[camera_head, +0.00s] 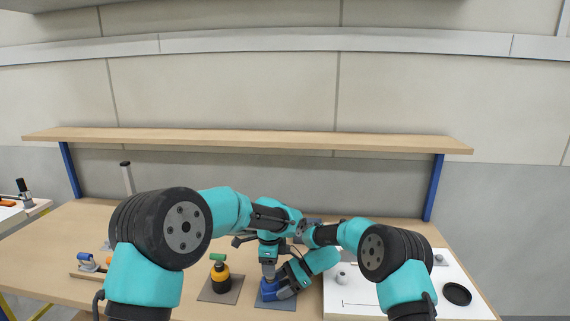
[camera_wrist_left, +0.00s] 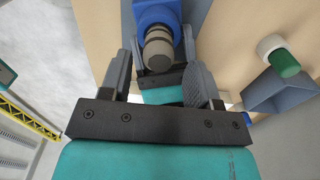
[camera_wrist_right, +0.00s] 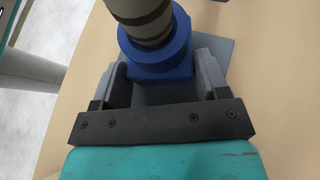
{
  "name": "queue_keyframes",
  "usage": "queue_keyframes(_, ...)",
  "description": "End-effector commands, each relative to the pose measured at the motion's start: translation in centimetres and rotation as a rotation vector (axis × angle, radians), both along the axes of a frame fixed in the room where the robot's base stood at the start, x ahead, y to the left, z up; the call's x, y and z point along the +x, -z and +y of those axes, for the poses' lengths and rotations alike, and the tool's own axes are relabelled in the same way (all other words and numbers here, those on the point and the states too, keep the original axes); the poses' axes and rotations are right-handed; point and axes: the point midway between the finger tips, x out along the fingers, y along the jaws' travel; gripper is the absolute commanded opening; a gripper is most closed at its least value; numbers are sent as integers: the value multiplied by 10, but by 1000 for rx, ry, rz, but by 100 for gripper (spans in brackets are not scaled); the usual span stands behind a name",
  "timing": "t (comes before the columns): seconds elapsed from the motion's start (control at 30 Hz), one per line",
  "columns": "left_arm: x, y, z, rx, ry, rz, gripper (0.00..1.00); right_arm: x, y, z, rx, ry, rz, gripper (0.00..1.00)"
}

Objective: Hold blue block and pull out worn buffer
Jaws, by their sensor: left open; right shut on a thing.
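The blue block (camera_head: 269,289) stands on a grey plate near the front middle of the bench. My right gripper (camera_head: 284,291) is shut on it from the right; in the right wrist view its fingers lie on either side of the block (camera_wrist_right: 165,62). The worn buffer (camera_wrist_left: 158,50), a grey cylinder with darker bands, stands upright in the block and also shows in the right wrist view (camera_wrist_right: 145,22). My left gripper (camera_head: 268,263) is open above the block, its fingers on either side of the buffer's upper end. Whether they touch it is unclear.
A tray with a blue-handled item (camera_head: 88,262) lies farther left. A white panel (camera_head: 400,290) with a black dish (camera_head: 457,293) is at right. A shelf (camera_head: 250,139) spans the back.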

Motion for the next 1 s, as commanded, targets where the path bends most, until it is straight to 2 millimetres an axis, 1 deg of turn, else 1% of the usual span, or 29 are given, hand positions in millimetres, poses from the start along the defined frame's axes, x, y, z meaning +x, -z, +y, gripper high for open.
queue_keyframes(0.03, 0, 7, 0, 1, 0, 3, 56, 0, -1, 0, 0, 0, -1, 40)
queue_keyframes(0.1, -1, 15, 0, 1, 0, 3, 56, 0, -1, 0, 0, 0, -1, 40)
queue_keyframes(0.3, 0, 31, 0, 1, 1, 0, 56, 0, -1, 0, 0, 0, -1, 40)
queue_keyframes(0.43, 0, 35, 0, 2, 1, 1, 56, 0, -1, 0, 0, 0, -1, 40)
queue_keyframes(0.7, 0, 35, 0, 1, 0, 0, 56, 0, -1, 0, 0, 0, -1, 40)
queue_keyframes(1.0, 0, 35, 0, 1, 0, 0, 28, 0, -1, 0, 0, 0, -1, 40)
